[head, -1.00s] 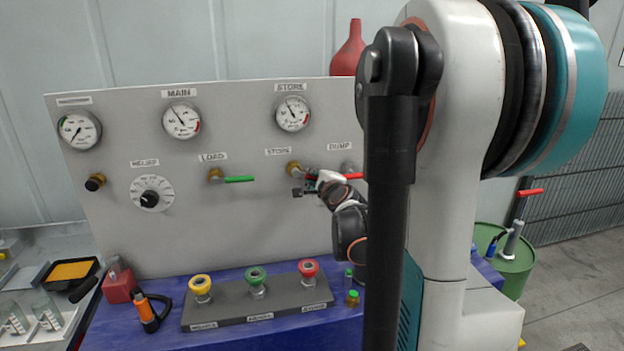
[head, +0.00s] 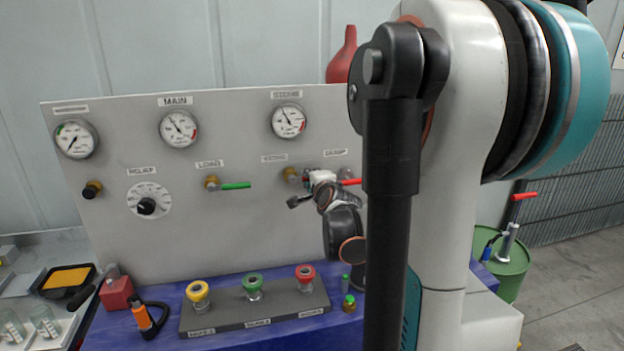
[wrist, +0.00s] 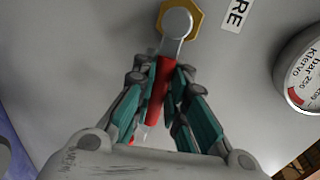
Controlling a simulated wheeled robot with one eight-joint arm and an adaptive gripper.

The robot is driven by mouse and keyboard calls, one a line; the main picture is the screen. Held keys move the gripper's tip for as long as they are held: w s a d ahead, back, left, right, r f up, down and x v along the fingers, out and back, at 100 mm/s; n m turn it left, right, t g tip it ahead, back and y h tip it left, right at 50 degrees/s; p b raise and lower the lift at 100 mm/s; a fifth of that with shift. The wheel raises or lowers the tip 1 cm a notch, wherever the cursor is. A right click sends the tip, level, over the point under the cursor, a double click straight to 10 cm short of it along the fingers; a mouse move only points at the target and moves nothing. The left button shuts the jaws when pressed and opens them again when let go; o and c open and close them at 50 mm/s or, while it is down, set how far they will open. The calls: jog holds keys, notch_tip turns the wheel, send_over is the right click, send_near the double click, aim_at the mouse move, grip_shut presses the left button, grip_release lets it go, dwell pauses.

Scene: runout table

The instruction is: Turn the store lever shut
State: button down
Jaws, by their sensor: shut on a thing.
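The store valve's brass body (head: 290,174) is on the panel under the store gauge. In the wrist view its brass hex (wrist: 194,14) and grey pivot are at the top, with the red store lever (wrist: 164,80) running down from it, so it points roughly rightward along the panel. My gripper (wrist: 167,92) is shut on this red lever, one finger on each side. In the head view my gripper (head: 308,186) is at the store valve and hides most of its lever. The lever's far end is partly hidden behind my wrist.
The red dump lever (head: 349,182) is close to the right of my gripper, partly behind my arm. The green load lever (head: 235,185) is to the left. Coloured couplings stand on a grey block (head: 225,322) on the blue bench below. The store gauge (head: 288,121) is above.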

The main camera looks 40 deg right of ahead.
jog(key=c, duration=1.6)
grip_release()
jog(key=shift+a, duration=0.1)
jog(key=shift+v, duration=3.75)
